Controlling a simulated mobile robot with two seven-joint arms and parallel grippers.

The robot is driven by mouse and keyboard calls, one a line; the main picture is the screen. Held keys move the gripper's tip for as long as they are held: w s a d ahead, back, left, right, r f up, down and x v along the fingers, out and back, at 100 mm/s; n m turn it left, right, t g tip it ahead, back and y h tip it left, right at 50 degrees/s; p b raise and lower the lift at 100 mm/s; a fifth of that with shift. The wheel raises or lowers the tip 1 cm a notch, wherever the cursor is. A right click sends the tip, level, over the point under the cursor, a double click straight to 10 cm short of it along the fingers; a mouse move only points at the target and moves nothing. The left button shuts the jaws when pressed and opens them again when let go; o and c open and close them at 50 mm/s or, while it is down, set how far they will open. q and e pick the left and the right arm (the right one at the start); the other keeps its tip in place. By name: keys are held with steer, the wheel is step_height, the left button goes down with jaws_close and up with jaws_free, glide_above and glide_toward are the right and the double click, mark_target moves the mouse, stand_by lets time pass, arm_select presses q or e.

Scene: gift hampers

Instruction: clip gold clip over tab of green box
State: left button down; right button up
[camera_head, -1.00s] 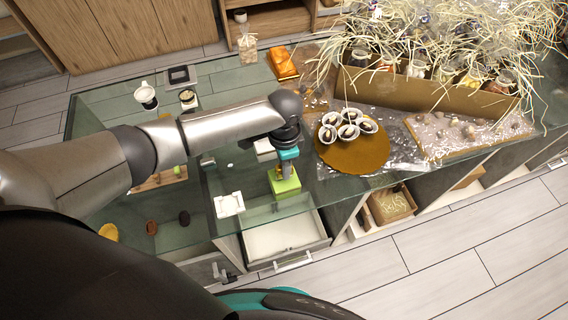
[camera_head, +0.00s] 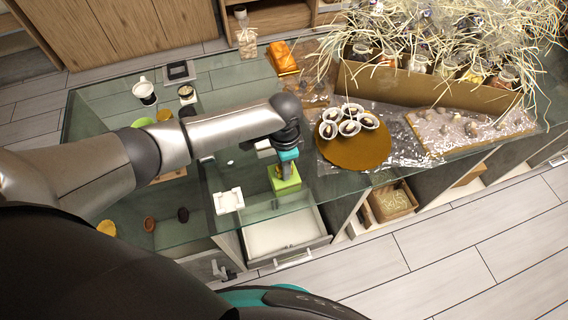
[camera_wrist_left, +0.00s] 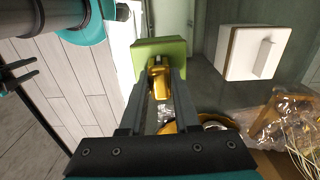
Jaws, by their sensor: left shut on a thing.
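The green box (camera_head: 286,180) sits on the glass counter, just behind the open drawer. It also shows in the left wrist view (camera_wrist_left: 172,46), ahead of the fingers. My left gripper (camera_head: 285,167) points down at the box from above. In the left wrist view its fingers (camera_wrist_left: 160,80) are shut on the gold clip (camera_wrist_left: 159,84), whose far end is at the near edge of the green box. The tab is hidden by the clip and fingers; I cannot tell whether the clip is around it.
A white piece (camera_head: 228,202) lies left of the green box, and a white block with a handle (camera_wrist_left: 252,53) stands behind it. A round gold board (camera_head: 353,152) with several small cups is to the right. The drawer (camera_head: 284,236) is open in front.

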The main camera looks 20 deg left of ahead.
arm_select(q)
steer(key=shift+f, duration=0.15)
steer(key=c, duration=0.6)
jaws_free()
steer(key=shift+o, duration=0.2)
step_height(320, 180, up, 15)
steer(key=p, duration=0.2)
